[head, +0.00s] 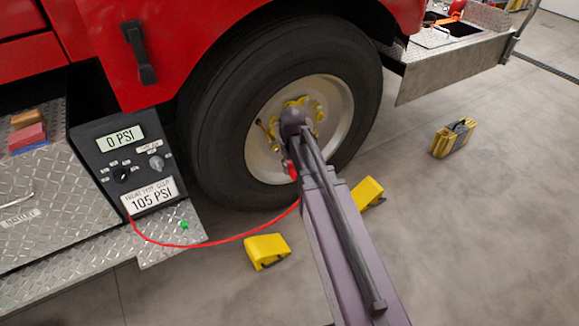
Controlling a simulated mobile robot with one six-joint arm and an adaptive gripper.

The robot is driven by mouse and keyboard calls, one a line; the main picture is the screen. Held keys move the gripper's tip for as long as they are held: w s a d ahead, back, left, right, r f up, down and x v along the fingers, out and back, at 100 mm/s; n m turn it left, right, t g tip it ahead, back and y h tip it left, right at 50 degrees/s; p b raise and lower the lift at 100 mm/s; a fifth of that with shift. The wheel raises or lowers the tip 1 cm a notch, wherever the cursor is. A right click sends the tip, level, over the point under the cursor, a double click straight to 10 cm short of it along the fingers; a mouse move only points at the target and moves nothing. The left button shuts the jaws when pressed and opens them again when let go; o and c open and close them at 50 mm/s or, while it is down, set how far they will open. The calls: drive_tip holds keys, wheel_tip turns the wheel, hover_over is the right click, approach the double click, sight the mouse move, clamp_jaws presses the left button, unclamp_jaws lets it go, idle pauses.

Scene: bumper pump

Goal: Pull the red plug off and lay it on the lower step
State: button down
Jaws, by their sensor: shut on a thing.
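My arm (338,235) reaches from the lower right up to the front of the truck's wheel. Its dark far joint (293,119) shows against the wheel hub. My gripper's fingers are hidden behind the arm. A small red piece (292,171), seemingly the red plug, shows at the arm's left edge, in front of the tire's lower rim. I cannot tell whether it touches the wheel. A thin red hose (225,241) runs from the gauge panel down in a curve to the arm, near this piece. The lower step (160,250) is diamond plate below the panel, with a small green piece (184,225) on it.
The gauge panel (108,180) reads 0 PSI and 105 PSI. Yellow wheel chocks (265,248) and (369,192) stand on the floor by the tire (222,125). A yellow case (453,138) stands at the right. Colored blocks (27,137) lie on the upper step. Floor at lower right is clear.

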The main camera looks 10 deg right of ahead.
drive_tip(key=shift+s+d, duration=0.2)
drive_tip(key=shift+s, duration=0.4)
drive_tip(key=shift+s+d, duration=0.1)
drive_tip(key=shift+s, duration=0.25)
drive_tip(key=shift+s+d, duration=0.25)
drive_tip(key=shift+s, duration=0.4)
drive_tip(key=shift+s+d, duration=0.2)
drive_tip(key=shift+s, duration=0.45)
drive_tip(key=shift+s+d, duration=0.2)
drive_tip(key=shift+s, duration=0.45)
drive_tip(key=shift+d, duration=0.1)
